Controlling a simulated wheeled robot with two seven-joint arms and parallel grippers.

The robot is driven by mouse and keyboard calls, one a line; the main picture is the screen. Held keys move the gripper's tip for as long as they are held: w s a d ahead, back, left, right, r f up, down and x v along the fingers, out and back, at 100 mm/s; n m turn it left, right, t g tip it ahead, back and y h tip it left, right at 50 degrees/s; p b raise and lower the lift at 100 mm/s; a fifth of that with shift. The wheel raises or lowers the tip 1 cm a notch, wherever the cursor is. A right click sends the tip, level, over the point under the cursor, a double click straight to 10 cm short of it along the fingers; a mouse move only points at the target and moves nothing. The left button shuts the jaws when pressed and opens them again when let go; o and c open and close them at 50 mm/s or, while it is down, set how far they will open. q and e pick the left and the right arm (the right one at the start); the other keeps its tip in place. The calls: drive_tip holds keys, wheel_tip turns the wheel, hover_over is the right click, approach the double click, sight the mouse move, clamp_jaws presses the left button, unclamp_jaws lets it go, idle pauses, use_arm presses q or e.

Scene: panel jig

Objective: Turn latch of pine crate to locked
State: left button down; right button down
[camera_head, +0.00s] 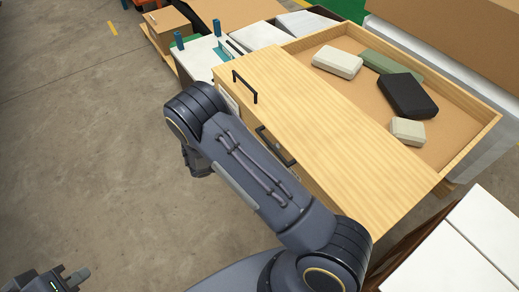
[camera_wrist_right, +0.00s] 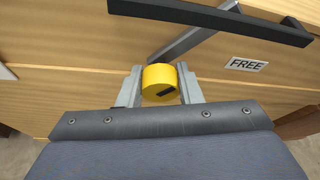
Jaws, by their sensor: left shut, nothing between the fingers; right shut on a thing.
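The pine crate (camera_head: 330,120) fills the right of the head view, with a pale wooden top and front. In the right wrist view its front (camera_wrist_right: 60,85) carries a yellow round knob (camera_wrist_right: 158,82) with a dark mark. A grey bar (camera_wrist_right: 190,38) slants up and right from behind the knob, partly covered by a black handle. My right gripper (camera_wrist_right: 159,88) is shut on the yellow knob, one finger on each side; my right arm hides this spot in the head view. My left gripper (camera_head: 76,276) is shut and empty at the lower left, far from the crate.
A "FREE" label (camera_wrist_right: 246,64) sits right of the knob. Black handles (camera_head: 245,87) stick out from the crate's front. The crate's open tray holds a black case (camera_head: 408,95) and several other packs. White panels (camera_head: 460,245) stand at lower right. The floor at left is clear.

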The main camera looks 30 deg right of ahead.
drive_tip(key=shift+n+g, duration=0.9)
drive_tip(key=shift+n, duration=0.3)
drive_tip(key=shift+w+f+n+g+h, duration=0.1)
drive_tip(key=shift+n+g+h, duration=0.5)
drive_tip(key=shift+n, duration=0.7)
drive_tip(key=c, duration=1)
unclamp_jaws()
drive_tip(key=b+v, duration=0.1)
drive_tip(key=v, duration=0.7)
drive_tip(key=shift+d, duration=0.1)
